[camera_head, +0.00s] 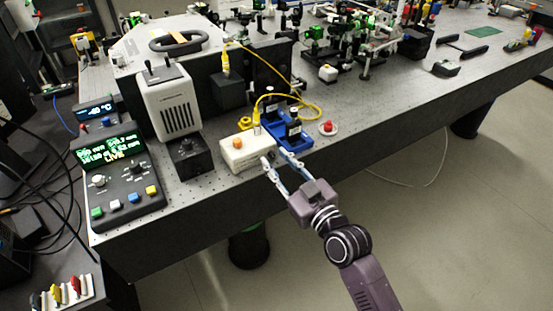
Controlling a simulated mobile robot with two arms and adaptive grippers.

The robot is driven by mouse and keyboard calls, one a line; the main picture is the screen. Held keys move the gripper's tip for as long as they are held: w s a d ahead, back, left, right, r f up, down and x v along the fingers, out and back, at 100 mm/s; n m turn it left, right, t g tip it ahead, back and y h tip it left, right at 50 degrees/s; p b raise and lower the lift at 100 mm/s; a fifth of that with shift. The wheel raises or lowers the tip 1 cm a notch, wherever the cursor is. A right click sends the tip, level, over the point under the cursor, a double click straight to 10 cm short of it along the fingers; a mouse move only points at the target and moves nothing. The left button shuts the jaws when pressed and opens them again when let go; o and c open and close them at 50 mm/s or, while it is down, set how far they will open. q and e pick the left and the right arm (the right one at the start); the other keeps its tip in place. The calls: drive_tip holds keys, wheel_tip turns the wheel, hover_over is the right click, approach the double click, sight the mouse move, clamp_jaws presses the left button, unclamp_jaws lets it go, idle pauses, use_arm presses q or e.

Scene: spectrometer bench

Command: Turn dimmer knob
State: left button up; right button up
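My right gripper (275,158) reaches in from the lower right. Its two light fingers are apart, with their tips at the right end of a white box (241,153) near the bench's front edge. The box has an orange button (238,143) on top. A small dark part shows between the fingertips; whether it is the dimmer knob, and whether the fingers touch it, I cannot tell. A black box (187,158) with a round dial on top stands left of the white box. My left gripper is not in view.
A blue holder (292,142) stands just behind the fingers, with a yellow cable (310,104) looping above. A control panel (122,178) stands at left. The bench front right of the gripper is clear.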

drive_tip(key=shift+w+a, duration=0.15)
drive_tip(key=shift+w, duration=0.15)
clamp_jaws()
